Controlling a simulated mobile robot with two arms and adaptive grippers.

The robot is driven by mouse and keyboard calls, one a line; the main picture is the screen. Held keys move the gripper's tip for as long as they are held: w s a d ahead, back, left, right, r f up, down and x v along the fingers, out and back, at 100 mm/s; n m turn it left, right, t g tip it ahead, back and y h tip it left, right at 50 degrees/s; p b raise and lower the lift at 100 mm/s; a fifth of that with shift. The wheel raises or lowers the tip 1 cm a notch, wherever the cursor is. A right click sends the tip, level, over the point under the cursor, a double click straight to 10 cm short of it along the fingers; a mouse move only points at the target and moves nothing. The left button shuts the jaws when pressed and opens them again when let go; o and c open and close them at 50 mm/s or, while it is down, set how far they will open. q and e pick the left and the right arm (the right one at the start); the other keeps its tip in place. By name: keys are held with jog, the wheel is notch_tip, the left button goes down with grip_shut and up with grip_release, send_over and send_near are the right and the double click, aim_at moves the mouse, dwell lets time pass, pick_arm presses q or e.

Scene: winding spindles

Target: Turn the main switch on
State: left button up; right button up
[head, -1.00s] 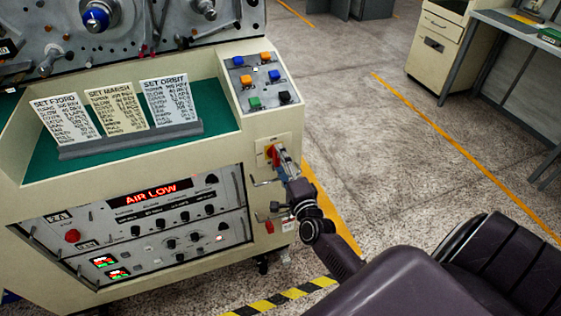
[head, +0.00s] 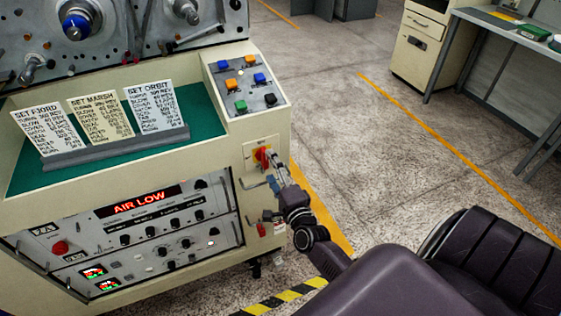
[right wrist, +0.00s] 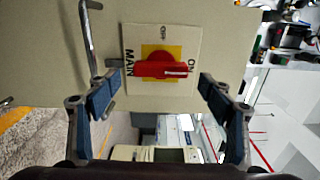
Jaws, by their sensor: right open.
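The main switch (head: 262,157) is a red rotary knob on a yellow square, set on a pale plate at the cream machine's right end. In the right wrist view the knob (right wrist: 161,69) lies crosswise, and its white-marked end points at the word ON. OFF is at the plate's top and MAIN at its left. My right gripper (head: 279,170) is in front of the switch. In the right wrist view its blue-padded fingers (right wrist: 158,82) are spread on both sides below the knob, apart from it and empty. My left gripper is out of view.
A metal bar handle (right wrist: 88,38) stands beside the plate, close to one finger. The machine's front panel (head: 140,230) shows AIR LOW, and three cards stand in a holder (head: 118,150). A cabinet and desk (head: 425,45) are far right, with open floor between.

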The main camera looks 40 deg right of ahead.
jog(key=v, duration=1)
jog(key=shift+d, duration=0.1)
